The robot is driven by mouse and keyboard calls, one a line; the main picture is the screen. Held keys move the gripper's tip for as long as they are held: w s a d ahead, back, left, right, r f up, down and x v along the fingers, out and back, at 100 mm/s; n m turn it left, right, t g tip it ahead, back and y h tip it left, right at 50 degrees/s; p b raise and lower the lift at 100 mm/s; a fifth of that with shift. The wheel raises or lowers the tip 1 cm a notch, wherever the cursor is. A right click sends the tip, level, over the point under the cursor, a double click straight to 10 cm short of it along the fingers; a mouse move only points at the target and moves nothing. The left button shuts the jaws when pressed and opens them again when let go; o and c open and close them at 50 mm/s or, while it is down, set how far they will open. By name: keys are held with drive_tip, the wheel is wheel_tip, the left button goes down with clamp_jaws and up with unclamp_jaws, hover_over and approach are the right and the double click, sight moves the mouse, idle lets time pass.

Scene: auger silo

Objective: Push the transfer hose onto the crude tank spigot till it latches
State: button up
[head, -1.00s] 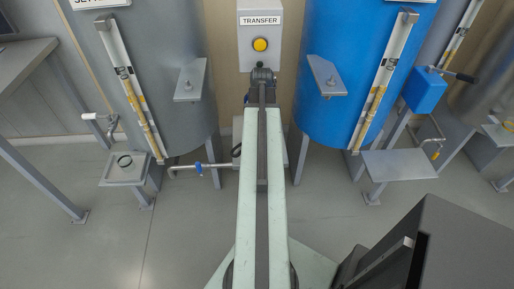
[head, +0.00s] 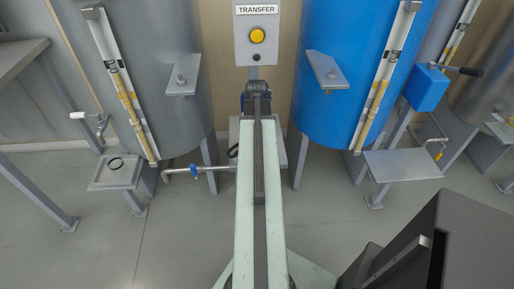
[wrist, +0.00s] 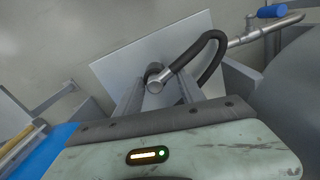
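The black transfer hose (wrist: 213,55) loops over a grey plate in the wrist view. Its metal end fitting (wrist: 156,84) lies between and beyond the fingers of my gripper (wrist: 160,80). The fingers look apart, with gaps beside the fitting; no firm hold shows. In the head view a bit of the hose (head: 233,150) shows left of my arm, which hides the gripper. A metal pipe with a blue valve (head: 194,172) runs left from there, under the grey tank; it also shows in the wrist view (wrist: 262,28). No readable label shows which spigot is the crude tank's.
A grey tank (head: 150,80) stands left and a blue tank (head: 335,70) right, both on legs. A TRANSFER box with a yellow button (head: 257,36) is between them. Small shelves (head: 402,164) jut out low. The floor at left front is clear.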

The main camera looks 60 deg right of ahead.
drive_tip(key=shift+s+d, duration=0.15)
drive_tip(key=shift+s, duration=0.25)
drive_tip(key=shift+c, duration=0.9)
drive_tip(key=shift+r+p, duration=0.55)
drive_tip(key=shift+p, duration=0.15)
clamp_jaws()
wheel_tip(320, 180, up, 2)
drive_tip(key=shift+s+p, duration=0.15)
drive_tip(key=shift+p, duration=0.7)
wheel_tip(320, 180, up, 3)
drive_tip(key=p, duration=0.2)
drive_tip(key=shift+f+p, duration=0.2)
drive_tip(key=shift+p, duration=0.1)
drive_tip(key=shift+f, duration=0.15)
drive_tip(key=shift+w, duration=0.2)
